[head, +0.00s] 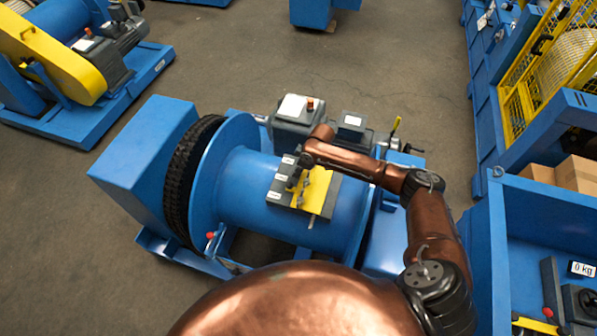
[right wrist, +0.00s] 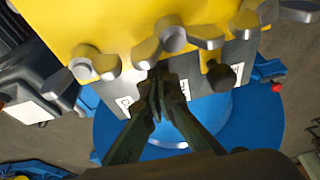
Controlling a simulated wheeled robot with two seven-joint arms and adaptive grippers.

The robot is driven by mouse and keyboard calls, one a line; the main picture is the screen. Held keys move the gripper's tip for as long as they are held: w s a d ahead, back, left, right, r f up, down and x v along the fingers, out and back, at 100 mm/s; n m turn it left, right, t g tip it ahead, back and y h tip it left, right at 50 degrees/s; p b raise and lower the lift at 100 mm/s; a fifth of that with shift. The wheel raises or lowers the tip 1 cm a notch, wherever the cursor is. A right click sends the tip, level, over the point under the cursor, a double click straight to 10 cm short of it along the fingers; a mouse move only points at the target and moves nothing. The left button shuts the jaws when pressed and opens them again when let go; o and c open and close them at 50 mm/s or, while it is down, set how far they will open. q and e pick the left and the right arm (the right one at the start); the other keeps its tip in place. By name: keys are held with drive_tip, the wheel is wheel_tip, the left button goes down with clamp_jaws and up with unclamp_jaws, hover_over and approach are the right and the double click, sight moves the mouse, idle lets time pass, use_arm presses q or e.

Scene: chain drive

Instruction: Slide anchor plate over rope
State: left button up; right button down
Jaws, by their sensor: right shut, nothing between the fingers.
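The yellow plate (head: 318,192), which I take as the anchor plate, lies on top of the blue drum (head: 255,185) beside grey blocks with white labels (head: 279,184). In the right wrist view the yellow plate (right wrist: 130,25) fills the top, with several grey wing-shaped fasteners (right wrist: 173,36) along its edge. My right gripper (head: 296,182) is over the plate's left side. In the right wrist view its fingertips (right wrist: 158,75) are together and empty, close to the labelled blocks; contact cannot be told. A short grey end (head: 311,222) sticks out below the plate; I cannot tell whether it is the rope. My left gripper is out of view.
A black chain (head: 187,170) wraps beside the drum's left flange (head: 222,165). A grey motor unit (head: 298,118) stands behind the drum. A blue bin (head: 500,225) with a scale display stands at right. Open floor (head: 225,60) lies behind.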

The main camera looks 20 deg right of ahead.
drive_tip(key=shift+w+a+r, duration=0.35)
drive_tip(key=shift+w+a, duration=0.1)
drive_tip(key=shift+w, duration=0.1)
drive_tip(key=shift+w+a+r, duration=0.3)
drive_tip(key=shift+w+a, duration=0.15)
drive_tip(key=shift+w, duration=0.05)
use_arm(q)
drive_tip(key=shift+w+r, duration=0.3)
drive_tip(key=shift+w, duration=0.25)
use_arm(e)
drive_tip(key=v, duration=0.9)
drive_tip(key=shift+s, duration=0.2)
drive_tip(key=shift+f, duration=0.1)
